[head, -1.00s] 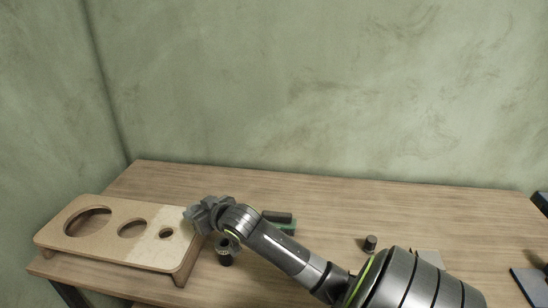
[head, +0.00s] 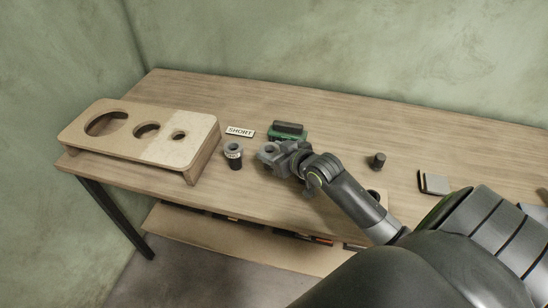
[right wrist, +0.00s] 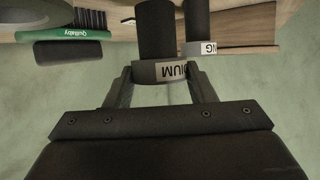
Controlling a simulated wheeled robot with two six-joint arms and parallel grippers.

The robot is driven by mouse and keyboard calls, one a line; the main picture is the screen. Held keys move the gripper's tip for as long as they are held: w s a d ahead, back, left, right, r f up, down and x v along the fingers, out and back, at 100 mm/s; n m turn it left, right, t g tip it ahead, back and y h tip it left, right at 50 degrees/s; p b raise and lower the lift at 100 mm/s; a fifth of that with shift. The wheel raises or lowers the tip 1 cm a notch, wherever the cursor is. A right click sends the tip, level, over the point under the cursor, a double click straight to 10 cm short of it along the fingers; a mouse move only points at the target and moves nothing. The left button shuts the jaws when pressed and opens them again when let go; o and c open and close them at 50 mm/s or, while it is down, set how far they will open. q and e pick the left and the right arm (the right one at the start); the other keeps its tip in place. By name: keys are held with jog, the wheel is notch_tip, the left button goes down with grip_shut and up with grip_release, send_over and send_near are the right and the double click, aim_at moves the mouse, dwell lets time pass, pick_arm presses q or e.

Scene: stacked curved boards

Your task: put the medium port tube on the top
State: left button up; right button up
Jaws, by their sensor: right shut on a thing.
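My right gripper (head: 274,157) is shut on the medium port tube (head: 268,149), a dark tube with a grey collar. In the right wrist view my gripper (right wrist: 158,74) grips the collar of the medium port tube (right wrist: 156,30), whose label reads "DIUM". In the head view they are right of the wooden stand (head: 183,150), apart from it. The stand's top has a large, a middle and a small round hole, all looking empty. Another dark tube (head: 234,157) with a grey collar stands upright between stand and gripper. My left gripper is not in view.
A "SHORT" label (head: 240,132) lies behind the upright tube. A green and dark brush (head: 287,131) lies behind my gripper. The table's back middle is clear.

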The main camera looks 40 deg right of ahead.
jog(key=shift+f, duration=1.55)
jog(key=shift+f, duration=0.15)
jog(key=o, duration=1.3)
jog(key=shift+s+r, duration=0.1)
jog(key=shift+r, duration=0.15)
jog(key=v, duration=1.2)
